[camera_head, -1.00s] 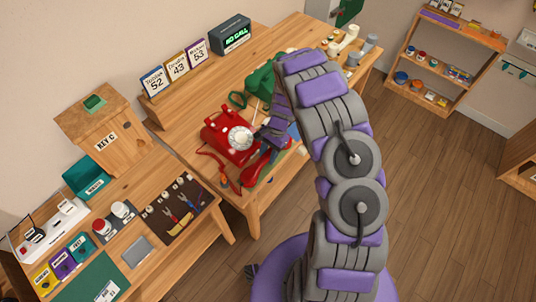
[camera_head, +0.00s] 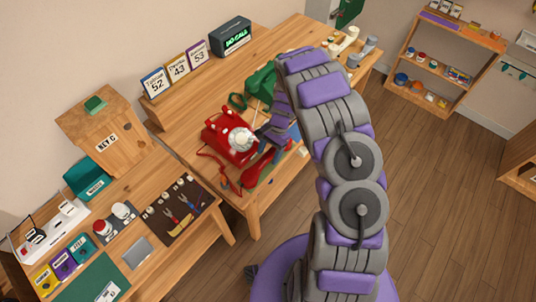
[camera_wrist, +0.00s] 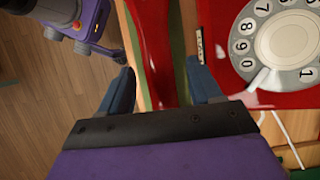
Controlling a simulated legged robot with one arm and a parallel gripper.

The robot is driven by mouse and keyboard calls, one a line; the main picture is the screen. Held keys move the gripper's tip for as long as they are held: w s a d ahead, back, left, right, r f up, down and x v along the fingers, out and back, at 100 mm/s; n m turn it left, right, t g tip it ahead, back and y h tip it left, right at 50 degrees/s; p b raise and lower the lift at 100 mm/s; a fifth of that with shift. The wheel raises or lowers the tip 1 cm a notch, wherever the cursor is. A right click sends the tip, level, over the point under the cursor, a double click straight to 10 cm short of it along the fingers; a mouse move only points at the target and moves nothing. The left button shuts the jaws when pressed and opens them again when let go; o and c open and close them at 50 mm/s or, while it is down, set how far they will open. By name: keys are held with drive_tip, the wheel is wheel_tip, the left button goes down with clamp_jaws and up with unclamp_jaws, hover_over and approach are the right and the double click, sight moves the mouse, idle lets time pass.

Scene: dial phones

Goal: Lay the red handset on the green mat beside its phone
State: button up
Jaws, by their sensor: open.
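The red phone (camera_head: 230,137) with its white dial stands on the wooden desk. It also shows at the upper right of the wrist view (camera_wrist: 235,85). The red handset (camera_head: 252,174) lies off its cradle, in front and to the right of the phone. The handset (camera_wrist: 157,45) runs between my fingers in the wrist view. A green strip of the mat (camera_wrist: 190,28) shows between handset and phone; most of the mat is hidden. My gripper (camera_wrist: 160,85) is open, with one finger on each side of the handset; contact cannot be told.
A green phone (camera_head: 261,82) stands behind the red one. A red cord (camera_head: 212,158) lies to the left. A tool board (camera_head: 175,208) is on the front left table. Number cards and a display box (camera_head: 231,37) line the back. Open floor (camera_head: 430,190) lies right.

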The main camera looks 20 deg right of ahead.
drive_tip(key=p+v, duration=0.2)
drive_tip(key=v, duration=0.9)
drive_tip(key=s+r+n+h, duration=0.1)
drive_tip(key=s+r+n, duration=0.1)
drive_tip(key=s+r, duration=0.5)
drive_tip(key=s+a+r+n+h, duration=0.2)
drive_tip(key=s+r+n, duration=0.1)
drive_tip(key=s+r, duration=0.75)
drive_tip(key=s+a+r+n, duration=0.1)
drive_tip(key=s+r+n, duration=0.2)
drive_tip(key=s, duration=0.7)
drive_tip(key=s+a+r+n+t, duration=0.1)
drive_tip(key=s+r+n, duration=0.1)
drive_tip(key=s, duration=0.7)
drive_tip(key=shift+s+r+n+h, duration=0.35)
drive_tip(key=shift+r+n+h, duration=0.05)
drive_tip(key=shift+r, duration=0.45)
